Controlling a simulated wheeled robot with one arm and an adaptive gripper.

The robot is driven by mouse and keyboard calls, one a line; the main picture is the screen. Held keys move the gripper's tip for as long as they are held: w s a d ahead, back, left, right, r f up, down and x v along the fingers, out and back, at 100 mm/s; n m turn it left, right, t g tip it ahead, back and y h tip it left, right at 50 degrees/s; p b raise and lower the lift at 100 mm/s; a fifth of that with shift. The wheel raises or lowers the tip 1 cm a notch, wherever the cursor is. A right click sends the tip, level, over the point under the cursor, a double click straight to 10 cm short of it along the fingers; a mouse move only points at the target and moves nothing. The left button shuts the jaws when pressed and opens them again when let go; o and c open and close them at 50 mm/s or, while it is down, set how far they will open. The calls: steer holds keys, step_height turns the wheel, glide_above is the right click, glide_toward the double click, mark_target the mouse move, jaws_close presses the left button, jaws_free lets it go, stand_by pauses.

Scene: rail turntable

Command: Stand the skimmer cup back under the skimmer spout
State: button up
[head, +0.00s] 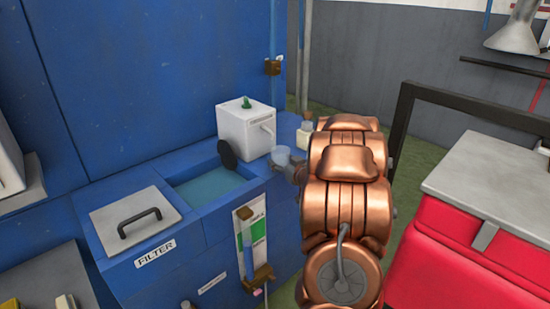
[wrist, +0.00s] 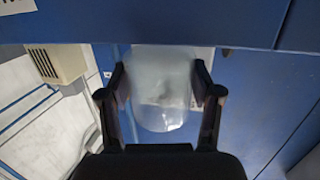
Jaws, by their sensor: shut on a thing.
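The skimmer cup, a small translucent cup (head: 281,155), is at the right front of the white skimmer box (head: 240,130). My gripper (head: 291,168) is shut on it, partly hidden behind my copper arm. In the wrist view, the cloudy cup (wrist: 162,95) sits between the two dark fingers. The skimmer spout (head: 267,129) is on the box's right side, above the cup in the head view. I cannot tell whether the cup is directly under the spout or touches the blue surface.
The open tank (head: 205,188) holds greenish liquid, with a black disc (head: 228,154) at its edge. A grey lid with a handle (head: 135,218) lies left. A small bottle (head: 305,134) stands behind the cup. A red cabinet (head: 480,215) and black rail (head: 402,120) are right.

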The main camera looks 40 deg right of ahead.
mark_target(275, 157)
steer(key=x, duration=0.4)
steer(key=shift+r, duration=0.35)
steer(key=shift+w+f, duration=0.15)
steer(key=shift+f, duration=0.1)
steer(key=shift+f, duration=0.25)
steer(key=o, duration=1)
steer(key=shift+r, duration=0.1)
